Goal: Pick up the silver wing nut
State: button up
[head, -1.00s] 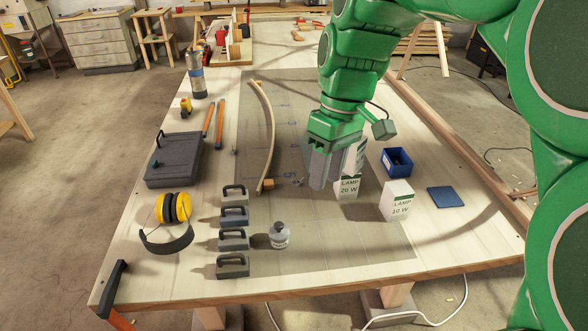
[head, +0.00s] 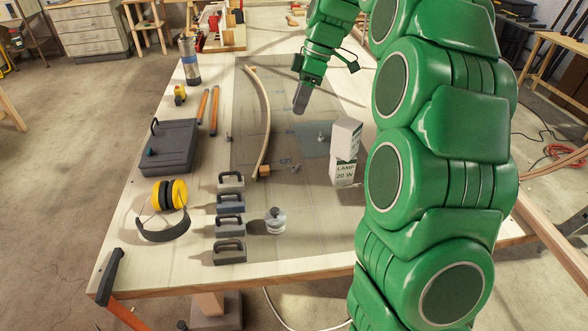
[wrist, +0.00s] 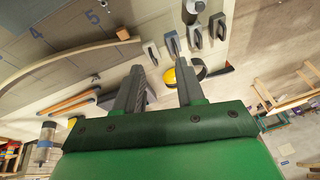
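Several small grey metal pieces lie on the table in the head view. One winged, silvery piece (head: 322,138) lies on a bluish square sheet (head: 312,150). Another small grey piece (head: 295,168) lies on the mat nearer me, and a third (head: 229,138) is left of the bent lath. They are too small to tell which is the silver wing nut. My gripper (head: 300,110) is above the mat, to the left of and beyond the piece on the sheet. In the wrist view my gripper (wrist: 160,66) has its fingers apart with nothing between them.
The bent lath (head: 264,120) curves along the mat. Two lamp boxes (head: 344,174) stand stacked at right. My arm hides the right side.

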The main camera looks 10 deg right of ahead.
jog(key=w+d+f+n, duration=0.1)
jog(key=w+f+n, duration=0.2)
jog(key=w, duration=0.4)
send_over(294, 167)
jog(key=d, duration=0.2)
notch_tip(294, 167, down, 17)
jog(key=shift+n+y, duration=0.3)
jog(key=shift+n, duration=0.1)
jog(key=shift+x, duration=3.9)
jog(key=shift+w, duration=0.2)
jog(key=shift+r, duration=0.1)
grip_shut()
